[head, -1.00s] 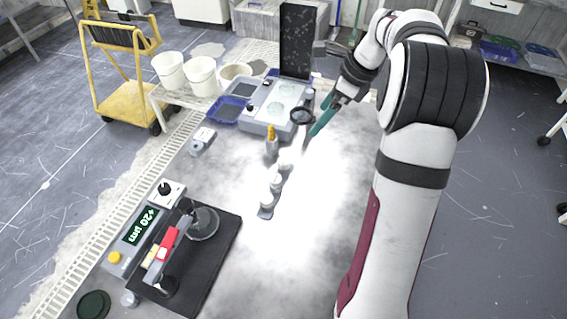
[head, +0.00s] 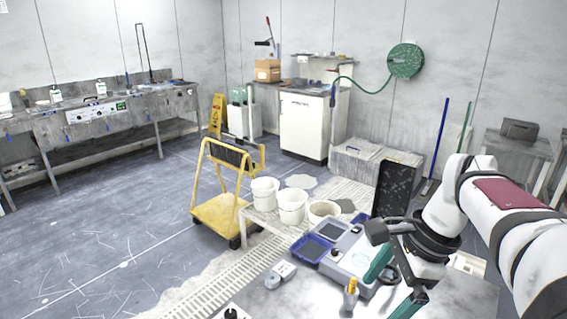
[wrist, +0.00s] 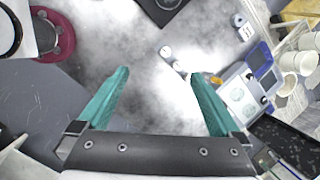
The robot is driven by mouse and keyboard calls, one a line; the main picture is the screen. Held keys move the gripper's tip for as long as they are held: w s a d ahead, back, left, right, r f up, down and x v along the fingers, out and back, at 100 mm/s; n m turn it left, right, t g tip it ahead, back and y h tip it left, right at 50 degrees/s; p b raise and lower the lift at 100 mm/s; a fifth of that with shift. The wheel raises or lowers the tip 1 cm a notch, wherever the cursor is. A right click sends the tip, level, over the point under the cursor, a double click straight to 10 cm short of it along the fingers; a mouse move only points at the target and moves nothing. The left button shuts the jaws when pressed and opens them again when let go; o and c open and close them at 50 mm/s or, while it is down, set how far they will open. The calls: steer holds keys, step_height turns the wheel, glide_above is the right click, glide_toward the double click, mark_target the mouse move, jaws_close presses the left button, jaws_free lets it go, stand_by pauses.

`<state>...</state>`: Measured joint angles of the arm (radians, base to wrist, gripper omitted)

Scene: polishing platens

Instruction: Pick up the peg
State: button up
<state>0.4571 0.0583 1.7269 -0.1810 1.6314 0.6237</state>
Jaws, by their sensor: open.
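My gripper (head: 380,296) is open and empty, its two teal fingers spread above the right part of the grey worktable; both fingers also show in the wrist view (wrist: 160,73). Between and beyond the fingertips, small white round-topped pieces (wrist: 166,51) stand on the table, apart from the fingers. A yellow-topped piece (wrist: 215,79) shows beside the right finger in the wrist view. In the head view it is a yellow stick in a small grey holder (head: 351,298), left of my gripper. I cannot tell for sure which piece is the peg.
A grey polishing machine (head: 345,250) with blue trays stands behind the gripper. A black upright slab (head: 393,188) rises behind it. White buckets (head: 291,207) stand on a low bench at its left. A small grey device (head: 281,273) sits near the table's left edge.

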mark_target(361, 317)
steer(key=s+a+f+n+g, duration=0.1)
steer(key=s+a+f+n, duration=0.3)
steer(key=s+a+n, duration=0.4)
steer(key=s+a, duration=0.2)
steer(key=s, duration=0.2)
steer(key=shift+f+h, duration=0.3)
steer(key=shift+f, duration=0.1)
steer(key=s+f+n, duration=0.1)
steer(key=s, duration=0.1)
steer(key=s+a+f+n, duration=0.1)
steer(key=s+f+n, duration=0.1)
steer(key=s, duration=0.1)
steer(key=s+a+f+n, duration=0.1)
steer(key=s+n, duration=0.1)
steer(key=shift+s+f+g+h, duration=0.3)
steer(key=shift+f+g, duration=0.05)
steer(key=shift+g, duration=0.05)
steer(key=c, duration=0.4)
steer(key=shift+o, duration=0.2)
